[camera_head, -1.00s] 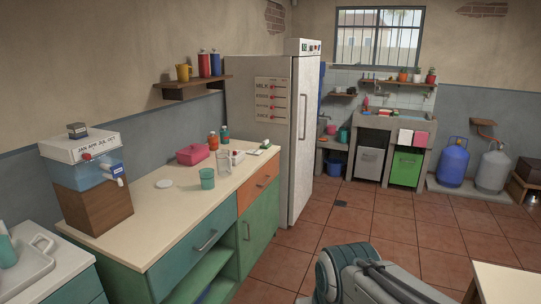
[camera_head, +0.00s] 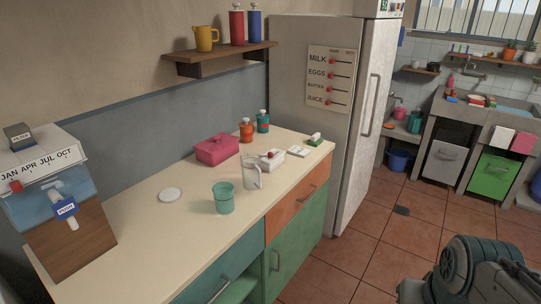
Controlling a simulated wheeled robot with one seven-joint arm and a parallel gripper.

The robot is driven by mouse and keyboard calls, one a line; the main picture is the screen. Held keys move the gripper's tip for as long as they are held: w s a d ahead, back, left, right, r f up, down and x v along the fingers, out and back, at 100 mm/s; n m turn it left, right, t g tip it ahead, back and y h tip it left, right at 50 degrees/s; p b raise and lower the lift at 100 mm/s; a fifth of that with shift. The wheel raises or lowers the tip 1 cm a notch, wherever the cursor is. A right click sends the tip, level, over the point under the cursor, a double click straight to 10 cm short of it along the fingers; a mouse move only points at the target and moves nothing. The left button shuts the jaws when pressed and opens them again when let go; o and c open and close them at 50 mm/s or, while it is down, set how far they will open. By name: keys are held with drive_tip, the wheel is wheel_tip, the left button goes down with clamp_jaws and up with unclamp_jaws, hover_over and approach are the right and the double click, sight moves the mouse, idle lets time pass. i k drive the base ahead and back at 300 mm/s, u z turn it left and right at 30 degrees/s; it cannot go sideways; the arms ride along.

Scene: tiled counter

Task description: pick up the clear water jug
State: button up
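The clear water jug (camera_head: 251,172) stands upright on the cream counter (camera_head: 150,233), near its front edge. It is see-through, with a handle on its right side. A teal cup (camera_head: 222,198) stands just left of and in front of it. A small white box (camera_head: 271,158) with something red on it sits close behind the jug to the right. Part of my arm shows at the bottom right, well apart from the jug. My gripper's fingers are not in view.
A water dispenser (camera_head: 62,238) stands at the counter's left end. A pink box (camera_head: 217,149) and two bottles (camera_head: 263,121) stand behind the jug. A white disc (camera_head: 169,195) lies left. A tall fridge (camera_head: 318,120) borders the counter's right end. Tiled floor (camera_head: 345,255) is clear in front.

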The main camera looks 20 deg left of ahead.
sight(250, 161)
drive_tip(key=u, duration=0.75)
drive_tip(key=i, duration=1.45)
drive_tip(key=u, duration=0.95)
